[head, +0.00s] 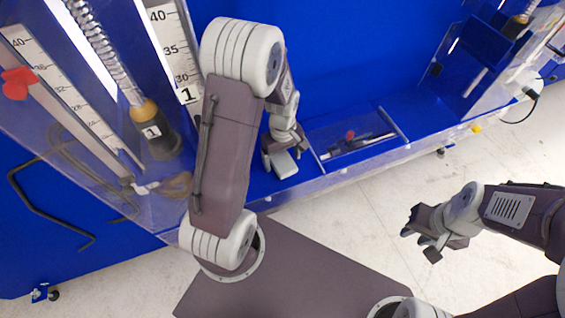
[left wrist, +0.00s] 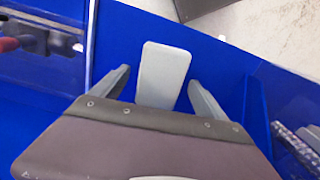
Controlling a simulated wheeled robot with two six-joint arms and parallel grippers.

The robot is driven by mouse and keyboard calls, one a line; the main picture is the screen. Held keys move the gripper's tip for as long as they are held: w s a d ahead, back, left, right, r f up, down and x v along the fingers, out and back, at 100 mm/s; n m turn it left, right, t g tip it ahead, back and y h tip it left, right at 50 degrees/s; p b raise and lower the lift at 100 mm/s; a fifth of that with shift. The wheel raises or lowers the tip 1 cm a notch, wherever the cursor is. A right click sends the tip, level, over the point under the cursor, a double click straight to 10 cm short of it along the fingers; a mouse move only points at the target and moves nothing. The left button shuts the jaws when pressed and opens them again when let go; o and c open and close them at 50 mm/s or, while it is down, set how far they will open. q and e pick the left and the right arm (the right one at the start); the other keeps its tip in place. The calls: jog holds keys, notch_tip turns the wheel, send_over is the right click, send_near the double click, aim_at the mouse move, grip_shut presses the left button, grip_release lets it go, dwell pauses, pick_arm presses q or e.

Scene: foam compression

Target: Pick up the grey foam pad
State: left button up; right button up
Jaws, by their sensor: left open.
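The grey foam pad (head: 285,165) is a light grey rounded block in the blue tray below my left gripper (head: 279,152). In the left wrist view, the pad (left wrist: 163,72) lies between the two spread fingers of my left gripper (left wrist: 160,80), with blue gaps on both sides. The gripper is open, and its near end of the pad is hidden by the gripper body. My right gripper (head: 421,240) hangs over the pale floor at the right, its fingers apart and empty.
A clear wall runs along the tray's front edge. A compartment to the right holds dark tools with a red part (head: 350,135). Numbered scales (head: 62,95) and a spring column (head: 152,130) stand at the left. A blue box (head: 485,45) is at the upper right.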

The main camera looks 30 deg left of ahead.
aim_at(283, 160)
pick_arm(q)
jog(key=shift+c, duration=1)
jog(key=c, duration=1.2)
notch_tip(283, 160, up, 4)
jog(key=shift+w+r+p, duration=0.1)
jog(key=shift+p, duration=0.3)
jog(key=shift+c, duration=0.2)
jog(key=s+d+r, duration=0.7)
jog(key=s, duration=0.2)
jog(key=shift+d+p, duration=0.3)
jog(key=shift+p, duration=0.1)
